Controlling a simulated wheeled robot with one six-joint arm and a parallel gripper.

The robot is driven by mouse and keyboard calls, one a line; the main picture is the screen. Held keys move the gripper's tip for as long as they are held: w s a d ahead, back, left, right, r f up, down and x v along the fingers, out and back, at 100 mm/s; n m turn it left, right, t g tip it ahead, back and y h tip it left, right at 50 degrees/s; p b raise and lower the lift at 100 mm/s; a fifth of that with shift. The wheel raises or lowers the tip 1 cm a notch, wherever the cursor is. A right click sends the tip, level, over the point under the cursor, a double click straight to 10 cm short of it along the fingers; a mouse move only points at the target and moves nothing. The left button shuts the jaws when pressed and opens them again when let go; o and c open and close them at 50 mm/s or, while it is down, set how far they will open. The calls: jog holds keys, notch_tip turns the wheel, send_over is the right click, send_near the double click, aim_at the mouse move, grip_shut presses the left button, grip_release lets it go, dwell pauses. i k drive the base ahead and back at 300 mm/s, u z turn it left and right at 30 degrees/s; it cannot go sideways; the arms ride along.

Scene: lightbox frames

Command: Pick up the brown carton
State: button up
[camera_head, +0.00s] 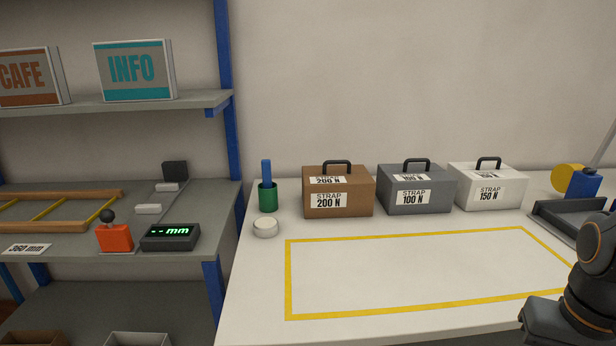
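The brown carton (338,193) stands upright at the back of the white table. It has a black handle on top and labels reading "STRAP 200 N". A grey carton (415,190) marked 100 N stands to its right, and a white carton (486,187) marked 150 N stands right of that. A dark arm part of mine shows at the lower right edge, well apart from the cartons. My gripper's fingers cannot be seen.
A yellow outlined rectangle (287,280) on the table is empty. A green cup (268,197) with a blue item and a small white round object (265,227) stand left of the brown carton. A dark device (575,217) is at right. Shelving (222,130) with blue posts borders the left.

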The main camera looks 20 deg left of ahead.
aim_at(348, 191)
jog(key=u, duration=0.25)
jog(key=i, duration=0.95)
jog(key=u, duration=0.2)
